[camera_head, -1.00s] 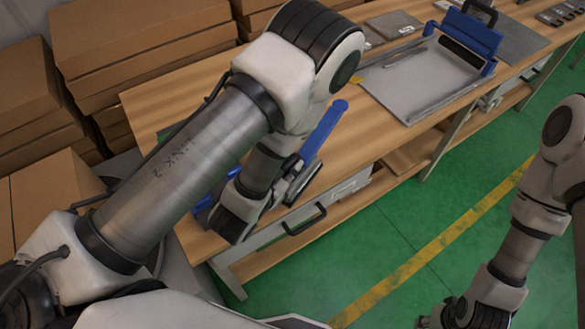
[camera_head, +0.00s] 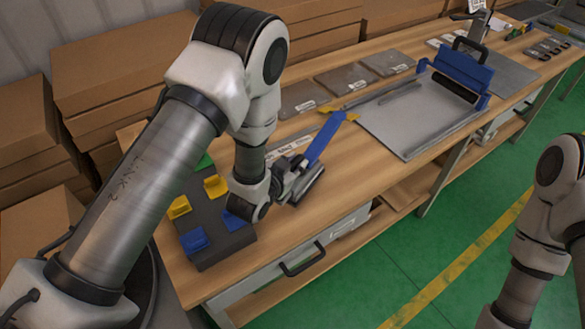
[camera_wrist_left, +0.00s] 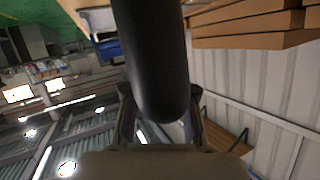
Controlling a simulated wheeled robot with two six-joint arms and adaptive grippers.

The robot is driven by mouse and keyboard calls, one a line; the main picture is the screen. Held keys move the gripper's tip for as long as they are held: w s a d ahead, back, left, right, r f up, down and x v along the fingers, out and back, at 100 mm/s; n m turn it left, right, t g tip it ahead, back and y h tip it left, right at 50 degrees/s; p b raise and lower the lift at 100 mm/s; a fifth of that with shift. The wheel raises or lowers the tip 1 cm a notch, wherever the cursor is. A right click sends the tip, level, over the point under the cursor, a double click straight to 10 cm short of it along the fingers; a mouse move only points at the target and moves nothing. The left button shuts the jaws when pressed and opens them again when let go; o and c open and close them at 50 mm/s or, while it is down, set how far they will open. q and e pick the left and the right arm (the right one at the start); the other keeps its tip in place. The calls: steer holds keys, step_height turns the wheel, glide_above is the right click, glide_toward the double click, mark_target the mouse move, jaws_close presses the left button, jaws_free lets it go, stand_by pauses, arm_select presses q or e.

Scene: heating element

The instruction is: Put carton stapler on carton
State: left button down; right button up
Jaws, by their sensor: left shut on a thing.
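The carton stapler (camera_head: 325,140) has a long blue handle and a dark grey lower body. My left gripper (camera_head: 286,174) is shut on it and holds it over the front part of the wooden table in the head view. In the left wrist view, a dark rounded part of the stapler (camera_wrist_left: 155,65) stands between the fingers (camera_wrist_left: 160,125). Brown cartons (camera_head: 115,65) are stacked along the wall behind the table, and another carton (camera_head: 40,220) is at the left. I cannot tell which one is meant. My right gripper is out of view.
A black holder with yellow and blue pieces (camera_head: 205,250) stands on the table's (camera_head: 350,180) near left corner. Grey plates (camera_head: 345,80) lie at the back. A metal tray (camera_head: 410,120) with a blue clamp (camera_head: 463,70) is to the right. Green floor (camera_head: 380,265) is clear in front.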

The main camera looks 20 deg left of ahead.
mark_target(301, 186)
arm_select(q)
steer(key=shift+w+r, duration=0.1)
steer(key=shift+w, duration=0.25)
steer(key=shift+f+p, duration=0.8)
steer(key=shift+f, duration=1.1)
steer(key=c, duration=1.2)
jaws_free()
steer(key=shift+f, duration=0.1)
steer(key=shift+o, duration=1.2)
